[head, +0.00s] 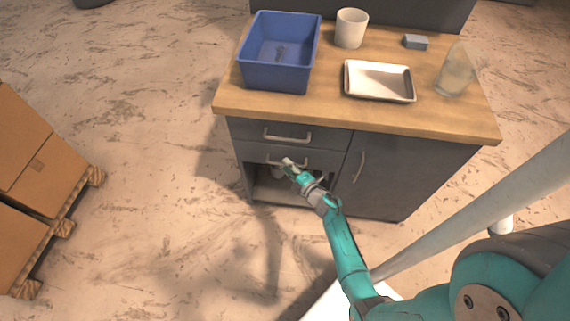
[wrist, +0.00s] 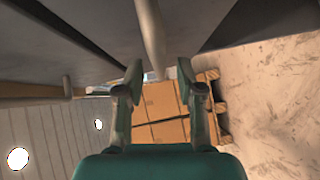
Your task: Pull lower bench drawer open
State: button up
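The bench (head: 350,112) has two dark grey drawers on its left side. The upper drawer (head: 248,129) looks shut and has a pale bar handle (head: 287,138). The lower drawer (head: 318,160) sits just under it and looks about flush with it; my gripper hides part of its front and handle. My gripper (head: 287,166) is at the lower drawer's handle. In the wrist view, the two fingers of my gripper (wrist: 158,78) are spread apart. A pale handle bar (wrist: 151,35) reaches down into the gap between them, with no clear contact seen.
An open shelf space (head: 275,190) lies below the drawers, and a cupboard door (head: 385,175) with a handle is to the right. A blue bin (head: 279,75), white cup (head: 351,28), tray (head: 379,95) and clear bottle (head: 455,72) stand on top. Floor at left is clear up to boxes (head: 35,160) on pallets.

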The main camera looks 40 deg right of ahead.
jog(key=shift+w+d+f, duration=0.1)
jog(key=shift+w+f, duration=0.05)
jog(key=shift+w, duration=0.85)
grip_shut()
